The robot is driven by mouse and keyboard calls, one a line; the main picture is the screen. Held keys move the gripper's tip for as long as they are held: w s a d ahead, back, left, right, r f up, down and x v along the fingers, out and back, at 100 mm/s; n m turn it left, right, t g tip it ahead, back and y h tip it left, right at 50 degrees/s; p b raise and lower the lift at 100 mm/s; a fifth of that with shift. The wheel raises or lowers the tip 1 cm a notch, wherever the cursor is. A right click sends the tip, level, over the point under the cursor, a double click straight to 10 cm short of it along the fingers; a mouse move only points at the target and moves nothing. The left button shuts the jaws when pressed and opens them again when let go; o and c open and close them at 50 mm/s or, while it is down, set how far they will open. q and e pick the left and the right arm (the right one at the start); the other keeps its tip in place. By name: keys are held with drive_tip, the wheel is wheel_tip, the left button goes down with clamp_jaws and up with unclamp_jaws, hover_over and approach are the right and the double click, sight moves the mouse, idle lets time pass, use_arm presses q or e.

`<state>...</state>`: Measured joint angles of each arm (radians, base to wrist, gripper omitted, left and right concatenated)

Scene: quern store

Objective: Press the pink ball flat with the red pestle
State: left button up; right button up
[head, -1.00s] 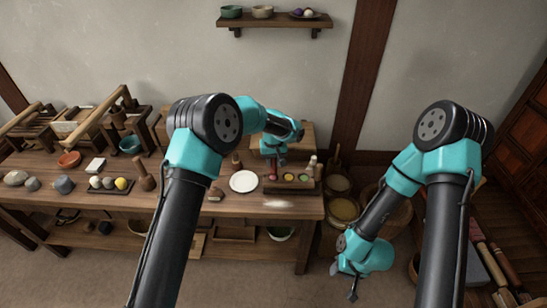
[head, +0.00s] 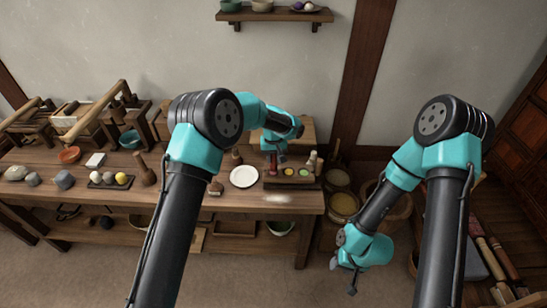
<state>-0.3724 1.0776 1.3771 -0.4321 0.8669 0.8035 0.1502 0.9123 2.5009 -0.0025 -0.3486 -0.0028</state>
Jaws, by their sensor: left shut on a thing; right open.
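My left gripper (head: 272,153) is shut on the red pestle (head: 272,166), which hangs upright over the left end of a dark wooden tray (head: 292,186) on the bench. The pestle's lower end is at the leftmost place in the tray. I cannot make out the pink ball there; the pestle seems to cover it, and contact is too small to tell. A yellow round piece (head: 288,172) and a green round piece (head: 305,172) lie further right in the tray. My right gripper (head: 346,281) is open and empty, low in front of the bench's right side.
A white plate (head: 244,176) lies left of the tray. A pale patch (head: 278,198) lies on the bench in front of it. Small bottles (head: 313,158) stand at the tray's back right. Tubs (head: 343,205) stand on the floor right of the bench.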

use_arm(q)
drive_tip(key=shift+f, duration=0.3)
idle(0.4)
drive_tip(key=shift+f, duration=0.75)
idle(1.7)
drive_tip(key=shift+r, duration=3.85)
